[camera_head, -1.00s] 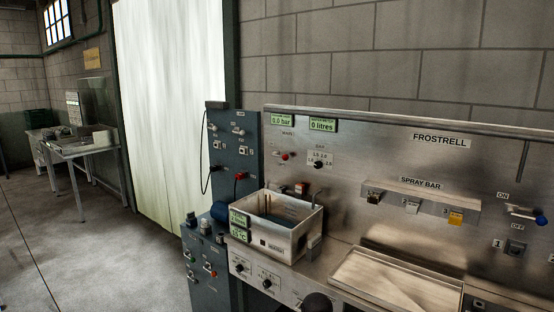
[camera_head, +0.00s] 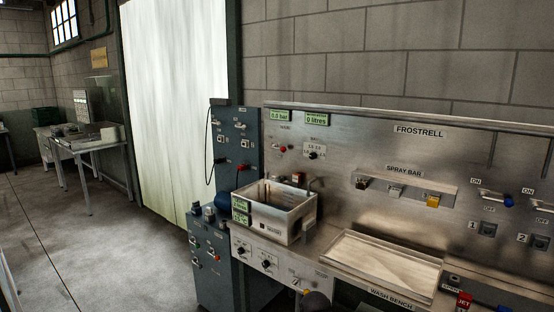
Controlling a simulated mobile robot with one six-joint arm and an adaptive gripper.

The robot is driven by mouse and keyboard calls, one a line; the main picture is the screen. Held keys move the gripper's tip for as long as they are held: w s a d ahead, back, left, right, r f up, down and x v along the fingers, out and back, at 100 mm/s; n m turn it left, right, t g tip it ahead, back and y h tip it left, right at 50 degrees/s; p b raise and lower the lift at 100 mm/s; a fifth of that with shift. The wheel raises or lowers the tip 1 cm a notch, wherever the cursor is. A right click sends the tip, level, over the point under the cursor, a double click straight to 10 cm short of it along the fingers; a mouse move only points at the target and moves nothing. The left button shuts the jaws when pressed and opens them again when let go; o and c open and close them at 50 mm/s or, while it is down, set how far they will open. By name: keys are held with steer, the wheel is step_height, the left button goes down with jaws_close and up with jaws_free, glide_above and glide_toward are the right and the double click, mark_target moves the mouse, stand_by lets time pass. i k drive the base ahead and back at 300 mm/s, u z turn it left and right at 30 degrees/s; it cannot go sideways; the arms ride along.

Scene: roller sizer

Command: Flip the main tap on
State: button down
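The main tap (camera_head: 283,149) is a small fitting with a red tip on the upper left of the steel back panel (camera_head: 345,150). A label that seems to read MAIN stands just above it. It is too small for me to tell how its handle is turned. Above it, a green pressure display (camera_head: 281,117) shows a bar reading, blurred, and a second display (camera_head: 316,119) reads 0 litres. My gripper's fingers are not in view; only a dark rounded part, fixed in the picture at the bottom edge, shows.
A steel basin (camera_head: 274,228) juts out below the tap. A blue-grey cabinet (camera_head: 216,258) with knobs stands to its left. A spray bar (camera_head: 405,188), a shallow tray (camera_head: 384,262) and blue-handled valve (camera_head: 507,200) lie right. Open floor (camera_head: 90,240) spreads left, with a table (camera_head: 90,143) behind.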

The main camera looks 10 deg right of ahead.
mark_target(283, 149)
steer(key=k, duration=0.85)
steer(key=z, duration=0.6)
steer(key=i, duration=1.4)
steer(key=u, duration=0.35)
